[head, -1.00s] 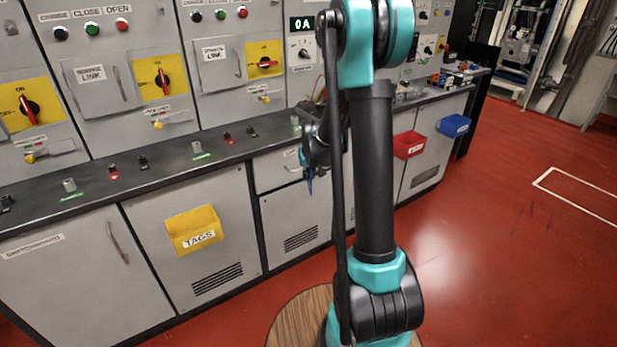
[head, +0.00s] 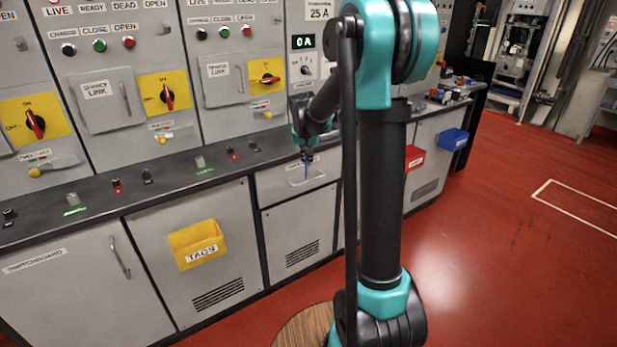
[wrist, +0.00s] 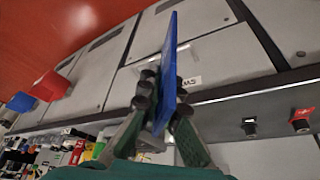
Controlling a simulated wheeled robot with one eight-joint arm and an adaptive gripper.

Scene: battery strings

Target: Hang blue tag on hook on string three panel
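The blue tag (wrist: 172,75) stands edge-on between my gripper's fingers (wrist: 160,95) in the wrist view. The fingers are closed on it from both sides. Grey panels with yellow switch plates stand behind the counter: one at left (head: 100,92), one nearer the gripper (head: 222,72). Their string numbers are not readable. Small yellow fittings (head: 267,114) sit under the switches; I cannot make out a hook.
A yellow TAGS bin (head: 197,245) is fixed to a lower cabinet door. The black counter (head: 130,187) carries small knobs and lamps. Red (head: 414,157) and blue (head: 452,139) bins hang at right. Red floor is free at right.

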